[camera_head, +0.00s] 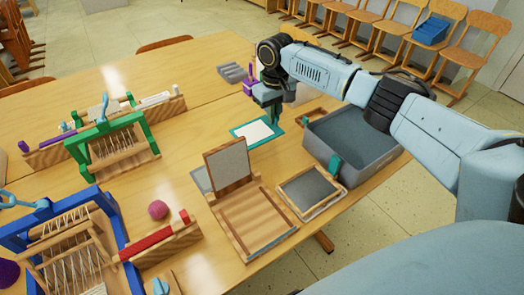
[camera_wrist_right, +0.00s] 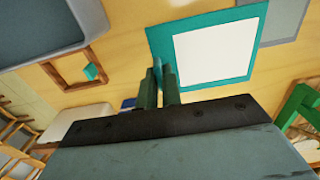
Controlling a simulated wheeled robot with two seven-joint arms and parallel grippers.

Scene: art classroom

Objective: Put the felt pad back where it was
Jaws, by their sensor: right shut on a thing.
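The felt pad, which I take to be the teal sheet with a white sheet on it (camera_head: 239,132), is beyond the upright hinged screen. It also shows in the right wrist view (camera_wrist_right: 159,42). My right gripper (camera_head: 271,112) points down at the pad's far right corner. In the right wrist view, its fingertips (camera_wrist_right: 160,72) are shut on a thin teal piece that appears to be the pad's edge. I cannot tell whether the pad is raised off the table. My left gripper is not seen.
A grey vat (camera_head: 352,170) stands right of the pad. A small wooden frame (camera_head: 313,115) lies behind the vat. A framed screen (camera_head: 283,197) and the wooden base (camera_head: 240,215) lie nearer. Green (camera_head: 153,139) and blue (camera_head: 121,232) looms stand left.

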